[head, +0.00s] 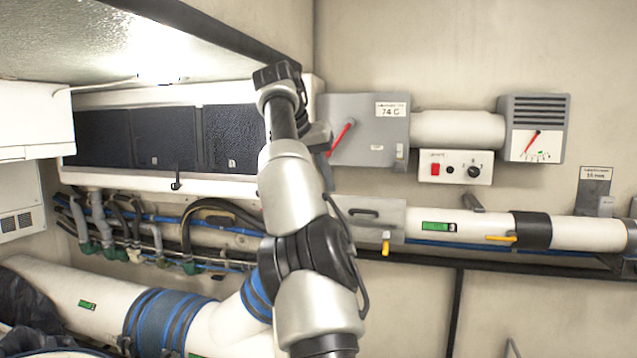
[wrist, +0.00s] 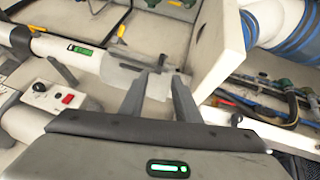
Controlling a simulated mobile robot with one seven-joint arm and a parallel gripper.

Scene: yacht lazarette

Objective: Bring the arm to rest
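My arm (head: 292,185) rises from the bottom middle of the head view, bent up in front of the wall equipment. Its upper end is near the dark panels and the grey box; the fingers cannot be made out clearly there. In the wrist view my gripper (wrist: 160,82) shows two grey fingers set apart with a gap between them. Nothing shows held in the gap. Behind the fingers is a grey plate with a dark handle; I cannot tell whether they touch it.
A grey box with a red lever (head: 368,135) and a switch box (head: 455,167) are on the wall at right. A white pipe with a yellow lever (head: 500,238) runs below. Hoses and a large blue-banded pipe (head: 160,318) lie at left. An overhang (head: 150,35) is above.

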